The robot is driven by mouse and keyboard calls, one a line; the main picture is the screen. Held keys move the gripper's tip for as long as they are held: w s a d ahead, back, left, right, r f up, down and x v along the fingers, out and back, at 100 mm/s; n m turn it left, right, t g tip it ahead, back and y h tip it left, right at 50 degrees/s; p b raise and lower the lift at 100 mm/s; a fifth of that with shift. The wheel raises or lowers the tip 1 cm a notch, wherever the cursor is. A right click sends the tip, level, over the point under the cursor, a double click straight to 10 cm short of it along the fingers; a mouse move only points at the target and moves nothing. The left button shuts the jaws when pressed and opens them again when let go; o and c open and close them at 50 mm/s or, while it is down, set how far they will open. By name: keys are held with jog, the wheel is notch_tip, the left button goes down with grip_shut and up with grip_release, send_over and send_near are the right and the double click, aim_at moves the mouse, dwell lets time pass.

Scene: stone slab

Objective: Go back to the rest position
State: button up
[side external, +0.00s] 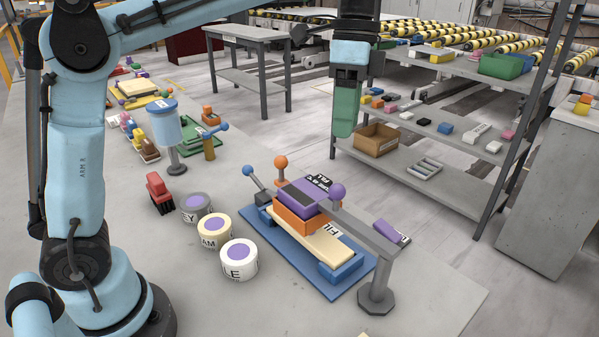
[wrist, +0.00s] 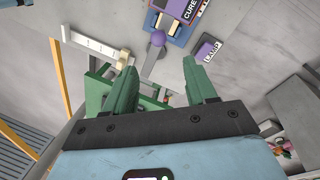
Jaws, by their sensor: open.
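My gripper (side external: 345,112) hangs in the air at the upper right of the side view, beyond the slab's far side and in front of the shelf rack. In the wrist view its two green fingers (wrist: 165,82) are apart with nothing between them. The stone slab (side external: 110,225) lies below and to the left. On it stands a blue fixture base (side external: 345,285) carrying an orange block (side external: 296,213) and a purple block (side external: 305,196). A purple knob (side external: 338,191) on a grey post arm (side external: 368,238) stands beside them; the knob also shows in the wrist view (wrist: 158,38).
Three labelled round tubs (side external: 238,260) stand left of the fixture. A purple labelled block (side external: 391,233) lies right of the fixture. A shelf rack (side external: 455,190) with bins stands close to my gripper.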

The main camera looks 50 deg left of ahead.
jog(key=f, duration=0.3)
jog(key=s+f, duration=0.1)
jog(key=f, duration=0.3)
jog(key=s+d+f, duration=0.1)
jog(key=f, duration=0.3)
jog(key=shift+d, duration=0.1)
jog(key=shift+s+n, duration=0.95)
jog(key=shift+n, duration=0.05)
